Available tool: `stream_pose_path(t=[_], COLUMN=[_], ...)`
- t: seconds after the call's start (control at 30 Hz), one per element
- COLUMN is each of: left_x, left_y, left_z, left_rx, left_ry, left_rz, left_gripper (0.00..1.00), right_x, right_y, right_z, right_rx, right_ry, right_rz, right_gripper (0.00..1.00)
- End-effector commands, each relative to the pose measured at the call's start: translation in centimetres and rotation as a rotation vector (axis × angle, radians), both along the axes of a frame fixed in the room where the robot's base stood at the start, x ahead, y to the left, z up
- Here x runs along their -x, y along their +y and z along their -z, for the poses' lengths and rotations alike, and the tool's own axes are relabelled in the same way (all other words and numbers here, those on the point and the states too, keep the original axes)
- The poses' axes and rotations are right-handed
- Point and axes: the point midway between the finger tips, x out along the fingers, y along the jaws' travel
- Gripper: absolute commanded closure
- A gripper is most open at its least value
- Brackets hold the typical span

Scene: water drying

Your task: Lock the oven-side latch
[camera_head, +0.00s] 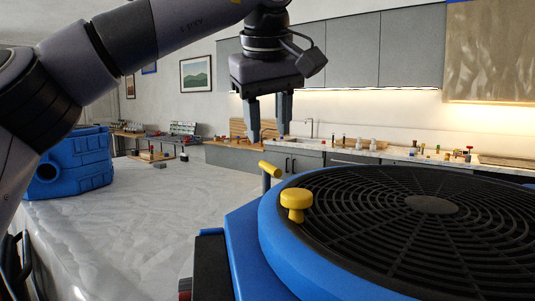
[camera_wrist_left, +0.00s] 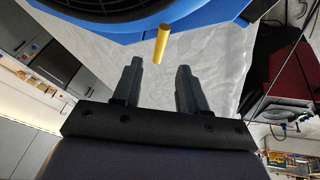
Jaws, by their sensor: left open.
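A yellow peg-shaped latch handle (camera_head: 270,169) stands on a grey post at the left edge of the blue and black round fan unit (camera_head: 272,240). A yellow knob (camera_head: 296,203) sits on the unit's blue rim, nearer to me. My left gripper (camera_head: 269,138) is open and empty, pointing down above the latch handle and apart from it. In the left wrist view the yellow latch handle (camera_wrist_left: 162,44) shows beyond and between the two open fingertips (camera_wrist_left: 160,65). Whether the latch is locked I cannot tell. My right gripper is not in view.
The fan unit's black grille (camera_head: 430,240) fills the right foreground. A pale marble surface (camera_head: 130,235) is mostly clear to the left, with a blue container (camera_head: 85,165) at its far left. A counter (camera_head: 400,155) with small items runs along the back.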

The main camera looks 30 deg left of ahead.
Motion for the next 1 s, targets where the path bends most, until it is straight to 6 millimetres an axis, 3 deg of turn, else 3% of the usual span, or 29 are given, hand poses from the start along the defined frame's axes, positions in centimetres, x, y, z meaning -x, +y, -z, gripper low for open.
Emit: stream_pose_path(t=[0.4,0.77,0.9,1.0], left_x=[-2.2,-2.5,-2.5,-2.5], left_y=[1.1,1.2,1.2,1.2], left_z=[5.3,5.9,5.9,5.9], left_rx=[0.001,0.001,0.001,0.001], left_ry=[0.001,0.000,0.000,0.000], left_rz=[0.000,0.001,0.001,0.001], left_gripper=[0.58,0.58,1.00,1.00], right_x=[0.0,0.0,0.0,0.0], right_y=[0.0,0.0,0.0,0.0], right_z=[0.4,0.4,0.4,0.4], right_rx=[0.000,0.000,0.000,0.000], right_ry=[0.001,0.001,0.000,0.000], right_rz=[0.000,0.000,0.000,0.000], right_gripper=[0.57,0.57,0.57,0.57])
